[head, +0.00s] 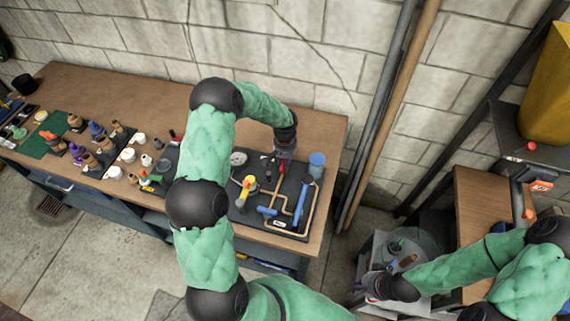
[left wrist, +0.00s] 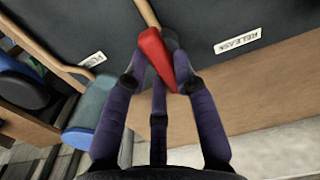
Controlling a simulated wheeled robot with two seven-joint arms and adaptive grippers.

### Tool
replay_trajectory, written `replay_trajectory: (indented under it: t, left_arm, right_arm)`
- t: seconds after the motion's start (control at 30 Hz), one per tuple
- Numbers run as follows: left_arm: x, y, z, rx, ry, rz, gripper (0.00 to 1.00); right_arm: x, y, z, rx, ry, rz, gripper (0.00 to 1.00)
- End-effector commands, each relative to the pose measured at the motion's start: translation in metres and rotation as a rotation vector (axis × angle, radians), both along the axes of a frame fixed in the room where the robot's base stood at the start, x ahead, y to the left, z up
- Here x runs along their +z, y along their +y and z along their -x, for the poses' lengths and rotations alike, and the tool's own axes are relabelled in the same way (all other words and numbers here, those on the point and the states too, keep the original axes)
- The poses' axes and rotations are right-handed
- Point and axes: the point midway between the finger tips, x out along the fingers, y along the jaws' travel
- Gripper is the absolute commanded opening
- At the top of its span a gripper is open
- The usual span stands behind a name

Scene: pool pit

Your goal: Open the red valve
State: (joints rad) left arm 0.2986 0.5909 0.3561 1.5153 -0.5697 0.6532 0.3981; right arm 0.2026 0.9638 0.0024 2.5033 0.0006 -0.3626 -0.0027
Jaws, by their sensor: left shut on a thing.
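The red valve shows in the left wrist view as a red tapered handle (left wrist: 154,52) at the end of a tan pipe on a dark board. My left gripper (left wrist: 165,75) has its purple-grey fingers closed around this handle, one on each side. In the head view my left gripper (head: 277,167) reaches down to the top of the dark board (head: 240,212), and the arm and fingers hide most of the valve. My right gripper (head: 372,290) is far off at the lower right, beside a grey stool; its jaws are too small to read.
Bottles and cups crowd the workbench's left. A block wall is behind. The stool (head: 408,248) holds items.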

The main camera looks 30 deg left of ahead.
Motion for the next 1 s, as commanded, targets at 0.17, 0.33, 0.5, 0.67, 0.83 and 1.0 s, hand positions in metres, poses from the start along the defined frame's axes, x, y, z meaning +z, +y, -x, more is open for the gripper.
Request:
replay_trajectory:
  t: [0.17, 0.33, 0.5, 0.67, 0.83, 1.0]
  left_arm:
    - [0.0, 0.0, -0.001, 0.009, -0.002, 0.0, 0.0]
    - [0.001, 0.0, -0.001, 0.009, -0.002, 0.0, 0.0]
    - [0.001, 0.0, -0.001, 0.009, -0.002, 0.0, 0.52]
    - [0.0, 0.0, 0.0, 0.008, -0.001, 0.0, 0.52]
    - [0.001, 0.0, 0.0, 0.007, -0.001, 0.0, 0.52]
    - [0.015, 0.001, -0.001, 0.008, -0.002, 0.0, 0.52]
  right_arm:
    - [-0.001, 0.0, 0.0, 0.0, 0.0, 0.0, 0.0]
    - [-0.001, 0.0, 0.0, 0.0, 0.0, 0.0, 0.0]
    - [-0.001, 0.0, 0.0, 0.0, 0.0, 0.0, 0.0]
    - [-0.001, 0.0, 0.0, 0.0, 0.0, 0.0, 0.0]
    - [-0.001, 0.0, 0.0, 0.0, 0.0, 0.0, 0.0]
    - [-0.001, 0.0, 0.0, 0.0, 0.0, 0.0, 0.0]
